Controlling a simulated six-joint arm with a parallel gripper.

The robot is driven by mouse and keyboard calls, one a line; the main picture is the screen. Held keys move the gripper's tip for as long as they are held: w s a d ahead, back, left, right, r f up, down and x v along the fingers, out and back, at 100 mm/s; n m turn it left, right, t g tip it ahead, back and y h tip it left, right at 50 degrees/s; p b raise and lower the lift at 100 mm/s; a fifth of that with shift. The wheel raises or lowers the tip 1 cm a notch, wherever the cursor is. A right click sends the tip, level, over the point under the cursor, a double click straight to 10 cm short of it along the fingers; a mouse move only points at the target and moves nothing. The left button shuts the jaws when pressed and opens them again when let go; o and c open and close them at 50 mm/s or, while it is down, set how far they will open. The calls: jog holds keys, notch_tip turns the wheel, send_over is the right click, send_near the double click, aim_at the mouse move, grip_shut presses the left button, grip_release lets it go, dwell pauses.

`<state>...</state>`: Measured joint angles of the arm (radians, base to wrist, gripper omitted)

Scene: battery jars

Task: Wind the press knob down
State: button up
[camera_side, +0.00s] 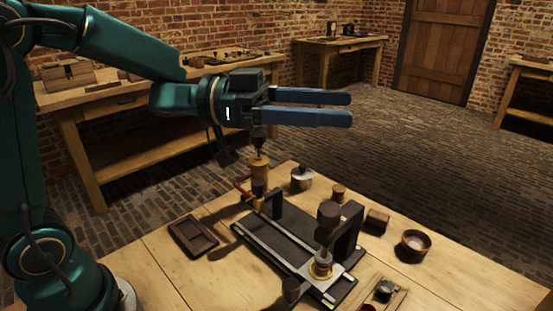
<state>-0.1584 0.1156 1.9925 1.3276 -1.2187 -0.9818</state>
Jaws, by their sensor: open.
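My gripper (350,108) is open and empty. Its two blue fingers point to the right, well above the bench, with a gap between them. A press with a black frame (348,232) stands at the near right end of a dark base with pale rails (285,244). A dark round knob (328,212), which looks like the press knob, is at its top, below my fingers and apart from them. Beneath it is a brass ring-like part (320,271) on a pale plate. How far down the knob is wound, I cannot tell.
A brass cylinder (260,170) stands at the base's far left end, below my wrist. A wooden tray (194,237) lies left. Bare bench lies front left.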

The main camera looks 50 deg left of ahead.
aim_at(322, 208)
jog(key=f, duration=1.6)
jog(key=shift+s+d, duration=0.2)
jog(key=shift+d, duration=0.05)
jog(key=shift+w+d, duration=0.15)
jog(key=shift+d, duration=0.1)
jog(key=shift+n+t+y, duration=0.3)
jog(key=x, duration=0.4)
jog(key=shift+w+d, duration=0.1)
jog(key=shift+d, duration=0.05)
grip_shut()
